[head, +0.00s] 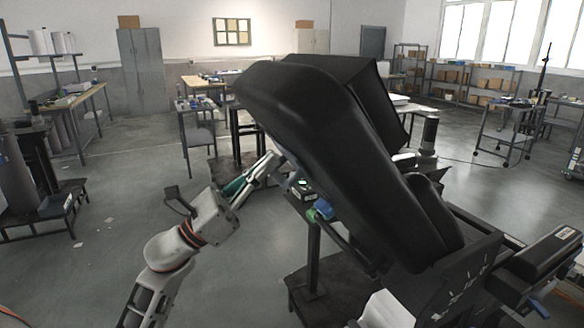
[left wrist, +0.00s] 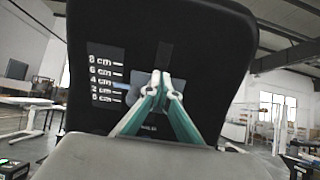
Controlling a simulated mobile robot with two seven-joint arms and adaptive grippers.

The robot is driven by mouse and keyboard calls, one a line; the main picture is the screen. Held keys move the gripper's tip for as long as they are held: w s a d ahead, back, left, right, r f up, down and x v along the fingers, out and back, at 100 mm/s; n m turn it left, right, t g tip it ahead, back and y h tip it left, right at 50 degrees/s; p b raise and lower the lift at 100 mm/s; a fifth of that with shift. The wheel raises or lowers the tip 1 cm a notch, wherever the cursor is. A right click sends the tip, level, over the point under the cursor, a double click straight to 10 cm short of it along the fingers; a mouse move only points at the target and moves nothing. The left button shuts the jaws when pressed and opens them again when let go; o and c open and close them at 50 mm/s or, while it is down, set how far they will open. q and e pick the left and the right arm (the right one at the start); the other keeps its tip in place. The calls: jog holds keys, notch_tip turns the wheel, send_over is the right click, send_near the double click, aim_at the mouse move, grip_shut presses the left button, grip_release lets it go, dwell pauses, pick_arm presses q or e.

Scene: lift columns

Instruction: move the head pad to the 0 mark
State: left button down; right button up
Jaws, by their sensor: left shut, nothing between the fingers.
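A large black padded chair piece (head: 330,140) leans across the middle of the head view. In the left wrist view, a black pad (left wrist: 215,50) fills the middle. A dark scale panel (left wrist: 105,72) on its left side has white marks from 8 cm at the top down to 0. My left gripper (head: 272,160) is shut and empty at the underside of the chair piece. Its fingertips (left wrist: 160,78) overlap the pad in the wrist view; I cannot tell whether they touch it.
A dark stand (head: 313,255) rises under the chair. A black armrest-like part (head: 548,252) sticks out at right. Workbenches and shelves (head: 465,82) stand farther back. The floor left of my left arm (head: 120,215) is mostly clear.

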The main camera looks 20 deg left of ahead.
aim_at(278, 179)
dwell(0.3)
pick_arm(q)
jog(key=shift+w+d+f+b, duration=0.1)
jog(key=shift+w+f+b, duration=0.1)
jog(key=shift+f+b, duration=0.1)
dwell(0.5)
jog(key=shift+w+d+f+b, duration=0.25)
jog(key=shift+f+b, duration=0.2)
jog(key=shift+b, duration=0.05)
jog(key=shift+w+d+f+b, duration=0.25)
jog(key=shift+w+f+b, duration=0.05)
jog(key=shift+f+b, duration=0.25)
jog(key=shift+w+d+f+b, duration=0.3)
jog(key=shift+f+b, duration=0.25)
jog(key=shift+f, duration=0.05)
jog(key=shift+w+d+f+b, duration=0.25)
jog(key=shift+w+f+b, duration=0.05)
jog(key=shift+f+b, duration=0.25)
dwell(1.4)
jog(key=shift+r, duration=0.2)
jog(key=shift+s+a+r+p, duration=0.35)
jog(key=shift+s+r+p, duration=0.05)
jog(key=shift+r, duration=0.2)
dwell(0.3)
